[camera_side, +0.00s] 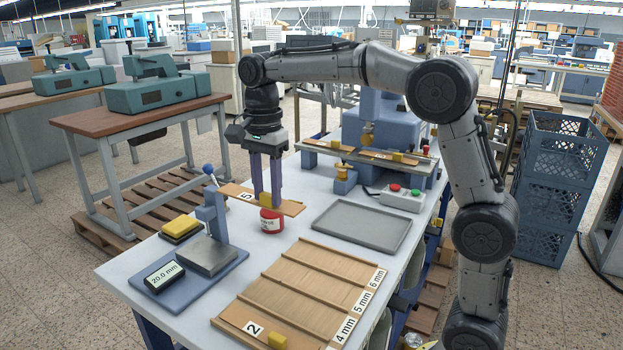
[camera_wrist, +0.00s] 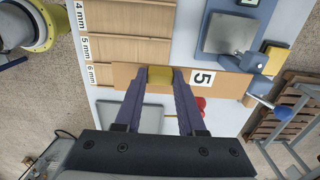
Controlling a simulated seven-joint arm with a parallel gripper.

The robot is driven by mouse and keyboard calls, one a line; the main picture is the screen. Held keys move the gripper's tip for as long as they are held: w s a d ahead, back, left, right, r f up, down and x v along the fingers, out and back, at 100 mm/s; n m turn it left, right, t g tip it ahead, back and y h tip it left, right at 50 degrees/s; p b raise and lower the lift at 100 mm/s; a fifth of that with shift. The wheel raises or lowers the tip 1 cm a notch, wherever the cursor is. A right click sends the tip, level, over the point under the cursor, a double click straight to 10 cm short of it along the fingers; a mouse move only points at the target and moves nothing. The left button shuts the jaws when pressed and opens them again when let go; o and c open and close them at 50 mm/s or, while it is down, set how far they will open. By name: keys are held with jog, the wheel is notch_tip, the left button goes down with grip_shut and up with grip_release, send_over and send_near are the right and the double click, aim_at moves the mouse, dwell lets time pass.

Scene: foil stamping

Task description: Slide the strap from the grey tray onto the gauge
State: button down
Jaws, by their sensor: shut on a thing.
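My gripper (camera_side: 265,201) is shut on the yellow block of the tan strap (camera_side: 290,207), which bears a "5" label. The strap is held level above the table. In the wrist view, the strap (camera_wrist: 225,82) runs across the fingertips (camera_wrist: 160,74), and its right end is by the gauge's post. The gauge (camera_side: 207,255) has a blue base, a grey plate, a post with a blue knob, and a display reading 20.0 mm. Its plate also shows in the wrist view (camera_wrist: 229,33). I cannot tell whether strap and post touch. The grey tray (camera_side: 361,225) is empty.
A red tin (camera_side: 271,222) stands below my gripper. A yellow block (camera_side: 181,227) lies behind the gauge. A wooden rack (camera_side: 307,285) with mm labels fills the front, holding a strap marked 2 (camera_side: 262,331). A blue press (camera_side: 383,122) and button box (camera_side: 402,197) stand behind.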

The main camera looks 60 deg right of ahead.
jog(key=w+a+f, duration=0.1)
jog(key=a+f, duration=0.2)
jog(key=f, duration=0.7)
jog(key=shift+w+a+f, duration=0.2)
jog(key=shift+a+f, duration=0.15)
jog(key=shift+f, duration=0.1)
jog(key=shift+w+f, duration=0.1)
jog(key=shift+f, duration=1.85)
jog(key=shift+w, duration=5.15)
jog(key=shift+f, duration=0.2)
jog(key=shift+c, duration=2.1)
grip_release()
